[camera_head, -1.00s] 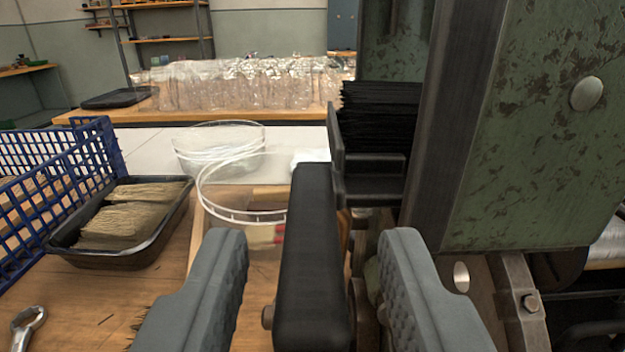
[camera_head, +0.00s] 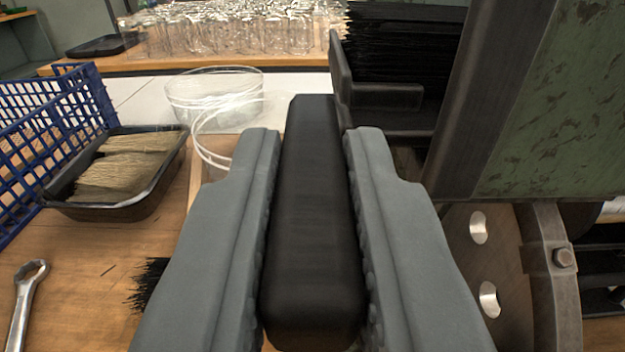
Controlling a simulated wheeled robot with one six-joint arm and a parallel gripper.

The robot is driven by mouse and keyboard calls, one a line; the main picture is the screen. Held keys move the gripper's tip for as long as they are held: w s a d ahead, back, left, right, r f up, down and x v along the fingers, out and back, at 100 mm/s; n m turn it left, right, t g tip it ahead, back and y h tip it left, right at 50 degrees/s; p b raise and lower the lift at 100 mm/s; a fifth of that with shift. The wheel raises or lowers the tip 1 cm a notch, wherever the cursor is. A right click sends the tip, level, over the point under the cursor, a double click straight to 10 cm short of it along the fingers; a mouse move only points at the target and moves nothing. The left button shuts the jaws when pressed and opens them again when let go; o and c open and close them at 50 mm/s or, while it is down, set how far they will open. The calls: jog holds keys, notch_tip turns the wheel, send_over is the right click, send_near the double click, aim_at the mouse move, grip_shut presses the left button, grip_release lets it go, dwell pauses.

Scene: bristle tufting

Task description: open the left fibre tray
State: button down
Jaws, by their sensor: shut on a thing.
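The fibre tray (camera_head: 385,97) is a black holder filled with black bristles (camera_head: 400,45), set against the green machine at the upper right. A black bar-shaped handle (camera_head: 313,215) stands in front of it, at the middle of the view. My gripper (camera_head: 312,150) has its two grey fingers on either side of this handle, closed against it. Where the handle joins the tray is partly hidden.
The green machine (camera_head: 565,110) and its metal wheel (camera_head: 485,265) fill the right. Glass jars (camera_head: 230,30) stand behind.

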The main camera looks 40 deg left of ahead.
jog(key=s+a, duration=0.8)
jog(key=a, duration=0.3)
jog(key=shift+a, duration=0.15)
jog(key=shift+s, duration=0.1)
jog(key=c, duration=1.4)
grip_release()
jog(key=shift+s+a, duration=0.1)
jog(key=shift+a, duration=0.05)
jog(key=shift+o, duration=0.2)
jog(key=v, duration=1.7)
jog(key=shift+s, duration=0.15)
